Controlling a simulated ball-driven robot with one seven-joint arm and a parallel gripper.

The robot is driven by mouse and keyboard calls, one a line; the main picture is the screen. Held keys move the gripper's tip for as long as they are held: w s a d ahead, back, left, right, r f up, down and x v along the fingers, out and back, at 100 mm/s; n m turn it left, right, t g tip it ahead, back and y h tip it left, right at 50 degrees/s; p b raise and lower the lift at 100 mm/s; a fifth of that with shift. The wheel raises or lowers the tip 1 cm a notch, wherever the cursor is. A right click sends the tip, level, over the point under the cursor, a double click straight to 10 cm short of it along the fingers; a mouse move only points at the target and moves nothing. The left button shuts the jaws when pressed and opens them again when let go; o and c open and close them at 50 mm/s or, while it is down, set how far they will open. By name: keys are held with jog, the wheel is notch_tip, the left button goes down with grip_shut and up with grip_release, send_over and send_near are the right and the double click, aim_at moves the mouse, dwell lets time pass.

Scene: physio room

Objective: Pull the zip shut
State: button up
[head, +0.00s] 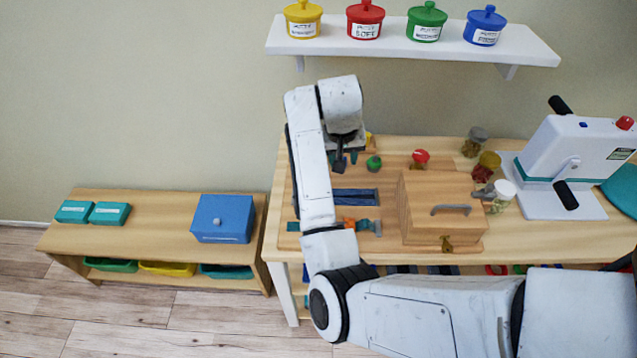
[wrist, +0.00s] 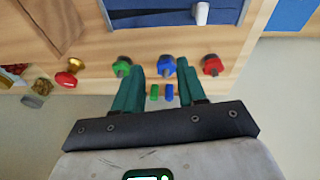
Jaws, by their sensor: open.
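The zip is on a dark blue fabric panel (head: 357,195) set in the wooden board on the table. In the wrist view the panel (wrist: 160,16) lies at the top edge, with a white pull tab (wrist: 201,13) towards its right end. In the head view the arm hides the panel's left part, and I cannot make out the tab. My gripper (head: 345,160) is above the board's back part; in the wrist view its teal fingers (wrist: 163,74) are apart and empty. The fingers point towards a row of knobs, apart from the tab.
Green (wrist: 122,66), blue (wrist: 167,66) and red (wrist: 212,65) knobs stand along the board's edge. A wooden box with a handle (head: 428,215) stands right of the panel. A shelf (head: 400,45) with pots hangs above.

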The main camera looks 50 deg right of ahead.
jog(key=w+a+m+g+y, duration=0.1)
jog(key=w+a+y, duration=0.2)
jog(key=w+a, duration=0.1)
jog(key=f+p, duration=0.1)
jog(key=f, duration=0.9)
jog(key=shift+s+a+f+p, duration=0.15)
jog(key=shift+s+p, duration=0.05)
jog(key=shift+p, duration=0.15)
